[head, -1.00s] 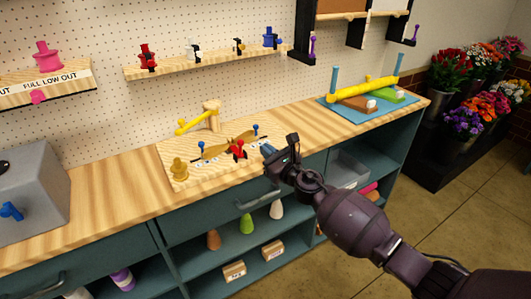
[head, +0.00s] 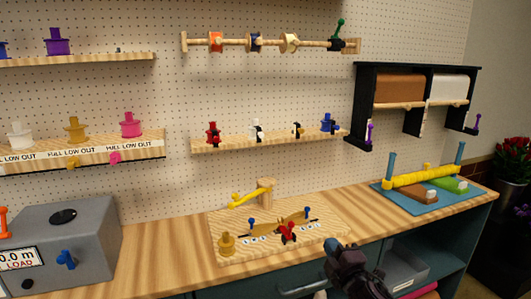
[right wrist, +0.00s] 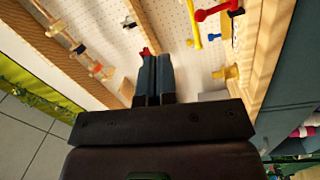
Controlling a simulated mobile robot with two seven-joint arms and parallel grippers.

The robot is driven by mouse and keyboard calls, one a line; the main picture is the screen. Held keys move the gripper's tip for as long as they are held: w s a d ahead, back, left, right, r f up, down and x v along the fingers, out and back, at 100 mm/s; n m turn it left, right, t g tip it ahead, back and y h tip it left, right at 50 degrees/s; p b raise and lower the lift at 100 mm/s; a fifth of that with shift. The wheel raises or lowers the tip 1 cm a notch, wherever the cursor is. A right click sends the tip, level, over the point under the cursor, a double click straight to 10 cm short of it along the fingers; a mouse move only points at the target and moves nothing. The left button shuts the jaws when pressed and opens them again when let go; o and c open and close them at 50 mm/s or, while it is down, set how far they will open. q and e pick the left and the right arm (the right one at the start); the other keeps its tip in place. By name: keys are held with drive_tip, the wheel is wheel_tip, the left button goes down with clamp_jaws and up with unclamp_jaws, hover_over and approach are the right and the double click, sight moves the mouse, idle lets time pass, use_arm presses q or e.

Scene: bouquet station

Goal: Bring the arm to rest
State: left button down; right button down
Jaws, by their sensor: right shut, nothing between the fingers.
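My right gripper (head: 333,247) shows at the lower middle of the head view, in front of the counter's front edge and just right of the wooden board. In the right wrist view its two blue-grey fingers (right wrist: 154,78) lie together with nothing between them. A small red thing shows just past their tips there. My left gripper is in neither view.
The counter (head: 160,248) carries a wooden board (head: 325,238) with a red clip and blue pegs, a grey box (head: 95,225) at left and a blue mat (head: 385,192) at right. Pegboard shelves (head: 205,146) hold coloured spools. Open shelving lies below.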

drive_tip(key=s+d+f+m+g+h, duration=0.1)
drive_tip(key=s+d+f+m+g, duration=0.1)
drive_tip(key=s+f+m, duration=0.4)
drive_tip(key=s+d+f+m+g+h, duration=0.2)
drive_tip(key=s+d+f+m, duration=0.3)
drive_tip(key=s, duration=1)
drive_tip(key=s+d+f+m+g+h, duration=0.2)
drive_tip(key=s+f+m, duration=0.4)
drive_tip(key=s+f, duration=0.5)
drive_tip(key=shift+d+m, duration=0.4)
drive_tip(key=shift+d, duration=0.4)
drive_tip(key=shift+f, duration=0.1)
